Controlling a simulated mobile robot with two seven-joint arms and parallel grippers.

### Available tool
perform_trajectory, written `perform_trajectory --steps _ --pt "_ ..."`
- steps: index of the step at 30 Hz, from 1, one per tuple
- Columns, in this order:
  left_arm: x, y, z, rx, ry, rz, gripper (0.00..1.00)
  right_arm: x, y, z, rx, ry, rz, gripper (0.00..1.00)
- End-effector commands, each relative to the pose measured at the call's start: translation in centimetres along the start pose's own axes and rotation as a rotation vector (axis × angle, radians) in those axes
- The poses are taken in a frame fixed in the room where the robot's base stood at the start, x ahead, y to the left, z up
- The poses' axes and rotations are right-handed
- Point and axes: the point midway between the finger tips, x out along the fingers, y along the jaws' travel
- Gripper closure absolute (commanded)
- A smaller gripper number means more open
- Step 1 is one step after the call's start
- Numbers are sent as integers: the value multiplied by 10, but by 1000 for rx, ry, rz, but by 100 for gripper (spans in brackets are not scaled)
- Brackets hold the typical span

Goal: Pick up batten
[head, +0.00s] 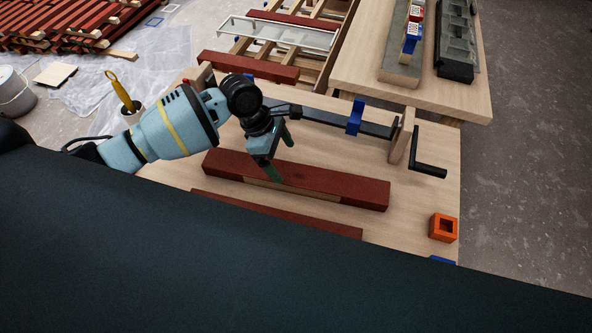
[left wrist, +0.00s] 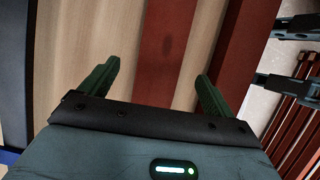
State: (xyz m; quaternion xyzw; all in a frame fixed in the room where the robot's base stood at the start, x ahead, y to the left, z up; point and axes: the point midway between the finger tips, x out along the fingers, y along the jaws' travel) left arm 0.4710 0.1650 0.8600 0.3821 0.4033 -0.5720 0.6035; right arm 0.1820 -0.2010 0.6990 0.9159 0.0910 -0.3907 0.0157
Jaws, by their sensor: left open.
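A red batten (head: 350,190) with a bare wood patch on its near side lies across the wooden bench. A second red batten (head: 285,214) lies nearer to me, partly hidden by my dark body. My left gripper (head: 278,157) is open and empty above the farther batten. In the left wrist view, my left gripper's fingers (left wrist: 154,88) stand apart, with the farther batten (left wrist: 165,50) below and between them. The nearer batten (left wrist: 250,40) runs to the right of them. Dark finger-like parts at that view's right edge may be my right gripper (left wrist: 288,55); their state is unclear.
A bar clamp with a blue jaw (head: 355,118) lies behind the battens. An orange square block (head: 444,227) stands near the bench's right end. A raised wooden table (head: 400,92) is beyond. A yellow-handled tool (head: 120,91) stands in a cup at left.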

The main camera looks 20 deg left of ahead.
Motion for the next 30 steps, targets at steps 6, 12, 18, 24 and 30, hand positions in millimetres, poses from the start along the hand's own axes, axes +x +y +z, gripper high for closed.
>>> perform_trajectory --steps 6,12,18,24,30 --pt "22 -1 -1 -1 1 -4 11 1 -1 9 2 -16 -2 57" --pt "26 0 0 1 0 -1 11 2 0 6 -3 -12 -3 57" --pt "51 -2 2 0 1 -4 11 3 1 10 -7 -19 -4 57" --pt "74 -3 2 0 0 -3 11 4 0 18 -5 -32 -6 57" --pt "77 -2 2 1 0 0 11 4 0 17 -4 -31 -6 57"
